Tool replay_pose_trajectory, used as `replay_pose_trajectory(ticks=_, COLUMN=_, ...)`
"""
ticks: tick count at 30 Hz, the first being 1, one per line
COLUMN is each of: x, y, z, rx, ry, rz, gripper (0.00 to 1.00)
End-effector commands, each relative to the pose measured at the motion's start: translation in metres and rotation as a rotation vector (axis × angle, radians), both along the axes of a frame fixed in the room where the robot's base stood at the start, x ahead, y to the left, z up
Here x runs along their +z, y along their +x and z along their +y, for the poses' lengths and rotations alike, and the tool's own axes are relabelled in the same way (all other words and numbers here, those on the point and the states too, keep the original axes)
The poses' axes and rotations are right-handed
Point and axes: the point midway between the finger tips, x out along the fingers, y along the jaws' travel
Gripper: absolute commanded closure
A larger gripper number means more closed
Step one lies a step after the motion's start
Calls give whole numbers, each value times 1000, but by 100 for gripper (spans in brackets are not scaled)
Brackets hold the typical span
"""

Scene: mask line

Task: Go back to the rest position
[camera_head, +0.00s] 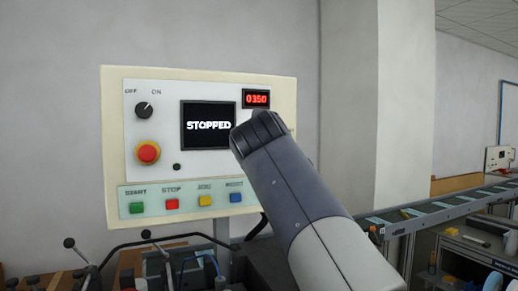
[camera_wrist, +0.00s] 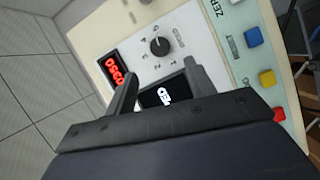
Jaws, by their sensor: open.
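My gripper (camera_wrist: 159,69) is open, its two dark fingers apart with nothing held between them. It is in front of the control panel, pointing at it. In the wrist view the dark screen (camera_wrist: 163,98) shows between and behind the fingers; I cannot tell the exact gap. In the head view my grey and white arm reaches up from the lower right and covers the panel's right part, and the fingers are hidden there. The cream control panel (camera_head: 285,88) has a screen (camera_head: 208,125) reading STOPPED and a red display (camera_head: 256,99) reading 0350.
The panel has a red emergency button (camera_head: 148,152), an OFF/ON knob (camera_head: 144,110) and a row of coloured buttons. A round dial (camera_wrist: 160,47) shows in the wrist view. Levers (camera_head: 82,258) stand at lower left. A conveyor (camera_head: 440,211) and pillar (camera_head: 400,110) are at right.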

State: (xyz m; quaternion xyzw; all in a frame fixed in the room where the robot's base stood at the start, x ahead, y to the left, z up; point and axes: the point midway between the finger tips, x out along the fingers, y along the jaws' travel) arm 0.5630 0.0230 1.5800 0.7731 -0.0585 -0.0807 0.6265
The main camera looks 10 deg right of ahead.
Motion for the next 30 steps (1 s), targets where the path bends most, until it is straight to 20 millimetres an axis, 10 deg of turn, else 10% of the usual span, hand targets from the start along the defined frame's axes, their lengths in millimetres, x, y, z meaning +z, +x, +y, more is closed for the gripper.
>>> replay_pose_trajectory(ticks=17, x=1, y=-16, z=3, rx=-1, ry=0, rz=0, gripper=48)
replay_pose_trajectory(ticks=30, x=0, y=49, z=-10, rx=-3, ry=1, rz=4, gripper=48)
